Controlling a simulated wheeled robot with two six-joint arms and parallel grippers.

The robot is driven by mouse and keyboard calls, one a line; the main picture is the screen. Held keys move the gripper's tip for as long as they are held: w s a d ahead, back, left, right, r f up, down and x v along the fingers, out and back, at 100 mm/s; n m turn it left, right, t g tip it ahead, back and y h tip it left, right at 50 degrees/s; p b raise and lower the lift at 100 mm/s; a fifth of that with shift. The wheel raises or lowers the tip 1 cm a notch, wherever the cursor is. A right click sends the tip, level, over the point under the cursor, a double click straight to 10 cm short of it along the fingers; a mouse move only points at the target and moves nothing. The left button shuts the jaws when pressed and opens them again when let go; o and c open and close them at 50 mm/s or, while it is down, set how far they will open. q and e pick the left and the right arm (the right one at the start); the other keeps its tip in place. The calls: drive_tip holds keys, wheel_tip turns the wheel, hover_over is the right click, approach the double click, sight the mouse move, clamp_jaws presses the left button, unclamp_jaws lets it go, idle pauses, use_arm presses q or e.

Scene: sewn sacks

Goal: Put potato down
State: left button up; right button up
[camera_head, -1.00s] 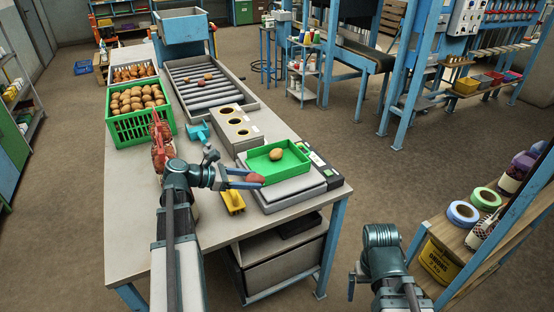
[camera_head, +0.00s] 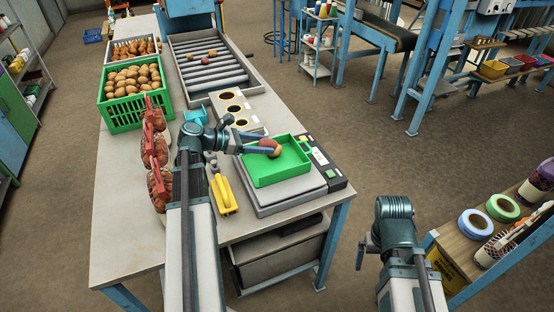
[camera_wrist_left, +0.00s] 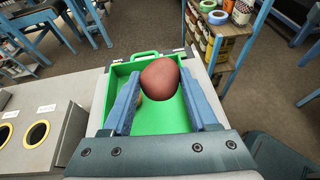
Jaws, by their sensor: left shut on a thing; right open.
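My left gripper (camera_head: 258,147) is shut on a reddish potato (camera_head: 268,143) over the green tray (camera_head: 290,172). In the left wrist view the held potato (camera_wrist_left: 160,79) sits between the blue fingers above the tray floor (camera_wrist_left: 160,118). A brown potato (camera_head: 275,154) shows just beside it in the tray, mostly hidden by the held one. I cannot tell whether the two touch. The tray sits on a grey scale (camera_head: 290,196). My right gripper (camera_head: 362,252) is open at the lower right, away from the table; its fingers hardly show.
A green crate of potatoes (camera_head: 125,117) stands at the table's left. Filled red net sacks (camera_head: 155,150) stand beside my left arm. A yellow tool (camera_head: 224,195) lies left of the scale. A box with round holes (camera_head: 235,110) and a roller conveyor (camera_head: 205,65) lie behind.

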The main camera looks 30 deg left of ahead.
sight(264, 174)
use_arm(q)
drive_tip(key=shift+s+f+b, duration=0.15)
drive_tip(key=shift+f+b, duration=0.3)
wheel_tip(264, 174, down, 9)
drive_tip(key=b, duration=0.9)
drive_tip(key=shift+f, duration=0.1)
drive_tip(key=shift+f, duration=0.15)
drive_tip(key=o, duration=1.1)
